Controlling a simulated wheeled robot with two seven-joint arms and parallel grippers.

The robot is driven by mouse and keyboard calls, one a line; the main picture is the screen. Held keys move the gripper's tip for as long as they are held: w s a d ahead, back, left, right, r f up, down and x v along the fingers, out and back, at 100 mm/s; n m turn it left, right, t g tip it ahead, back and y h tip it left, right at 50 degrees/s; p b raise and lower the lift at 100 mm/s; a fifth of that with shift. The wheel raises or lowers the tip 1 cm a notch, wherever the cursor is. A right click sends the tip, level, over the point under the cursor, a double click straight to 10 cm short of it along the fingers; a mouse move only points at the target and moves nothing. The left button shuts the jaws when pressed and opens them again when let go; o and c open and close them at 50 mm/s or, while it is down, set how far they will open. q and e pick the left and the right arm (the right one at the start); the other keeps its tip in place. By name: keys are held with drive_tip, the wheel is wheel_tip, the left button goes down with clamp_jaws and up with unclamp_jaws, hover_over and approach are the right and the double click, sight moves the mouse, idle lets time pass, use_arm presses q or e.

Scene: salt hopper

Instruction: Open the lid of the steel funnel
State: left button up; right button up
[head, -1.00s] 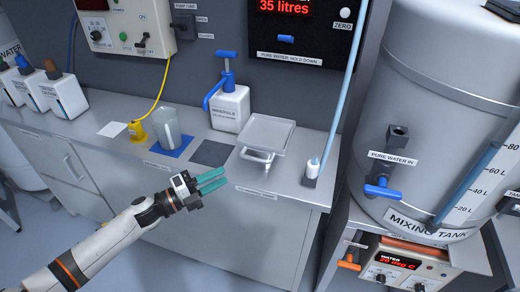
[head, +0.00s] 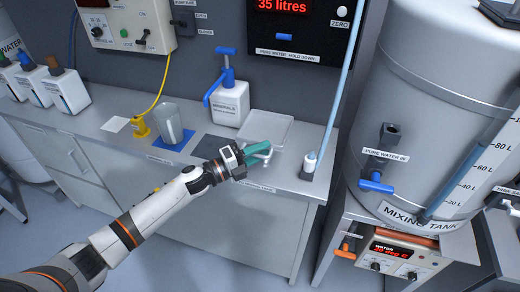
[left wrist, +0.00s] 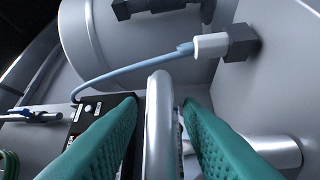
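My left gripper (head: 269,152) is at this handle. In the left wrist view the handle (left wrist: 160,120) stands between the two green fingers of the left gripper (left wrist: 160,102), with narrow gaps beside it. The fingers look open around the bar, not clamped. The funnel below the lid is hidden. My right gripper is not in view.
A white minerals pump bottle (head: 229,103) stands behind the lid, left of it. A glass beaker (head: 169,122) stands on a blue mat further left. The mixing tank (head: 440,100) fills the right side.

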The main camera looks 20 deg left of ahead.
use_arm(q)
clamp_jaws()
